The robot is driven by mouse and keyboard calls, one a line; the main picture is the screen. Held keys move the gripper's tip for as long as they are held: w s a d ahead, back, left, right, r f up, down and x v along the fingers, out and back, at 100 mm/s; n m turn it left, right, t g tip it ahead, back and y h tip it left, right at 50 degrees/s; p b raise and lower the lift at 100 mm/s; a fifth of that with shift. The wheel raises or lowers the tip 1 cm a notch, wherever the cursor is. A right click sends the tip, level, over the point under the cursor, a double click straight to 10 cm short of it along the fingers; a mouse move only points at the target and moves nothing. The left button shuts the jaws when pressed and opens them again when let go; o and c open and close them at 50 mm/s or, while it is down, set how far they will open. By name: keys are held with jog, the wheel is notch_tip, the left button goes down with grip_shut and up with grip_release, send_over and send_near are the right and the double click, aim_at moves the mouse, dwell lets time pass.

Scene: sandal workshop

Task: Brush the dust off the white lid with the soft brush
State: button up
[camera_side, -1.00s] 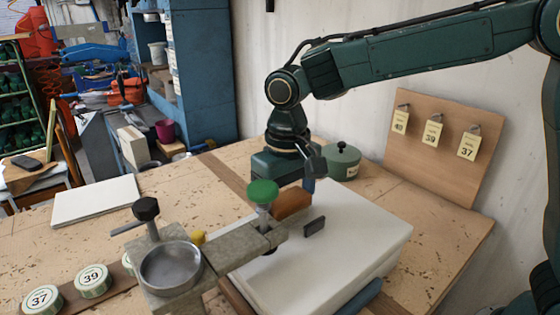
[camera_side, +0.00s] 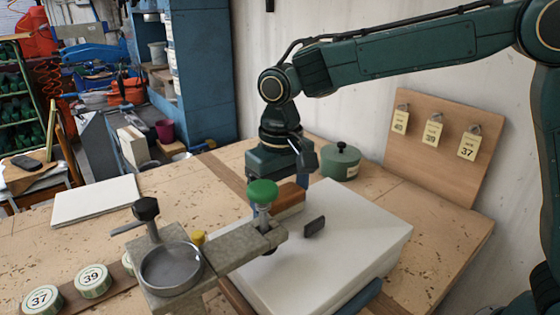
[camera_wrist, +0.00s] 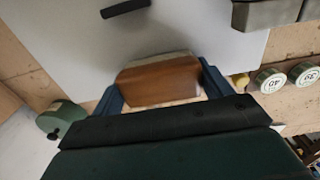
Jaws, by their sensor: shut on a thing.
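The white lid (camera_side: 345,235) is a broad flat slab with a dark handle (camera_side: 314,226) on top; it also fills the upper part of the wrist view (camera_wrist: 65,50). No distinct dust can be made out on it. The soft brush (camera_side: 289,197) has a brown wooden back and a pale bristle edge below. My gripper (camera_wrist: 161,84) is shut on the brush, with a blue finger at each end of the wood (camera_wrist: 158,80). The brush is at the lid's far left edge, low over the surface; whether the bristles touch is unclear. The green-knobbed clamp partly hides this area.
A stone-grey clamp arm with a green knob (camera_side: 263,192) reaches over the lid's left edge, beside the brush. A metal cup (camera_side: 171,268) stands in front of it. A green lidded pot (camera_side: 341,163) stands behind the lid. Numbered tins (camera_side: 92,281) sit front left.

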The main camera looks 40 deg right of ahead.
aim_at(299, 189)
jog(key=shift+d, duration=0.15)
jog(key=shift+d+f, duration=0.1)
jog(key=shift+d, duration=1.95)
jog(key=shift+d, duration=2.15)
jog(key=shift+a, duration=0.15)
jog(key=shift+a, duration=2.05)
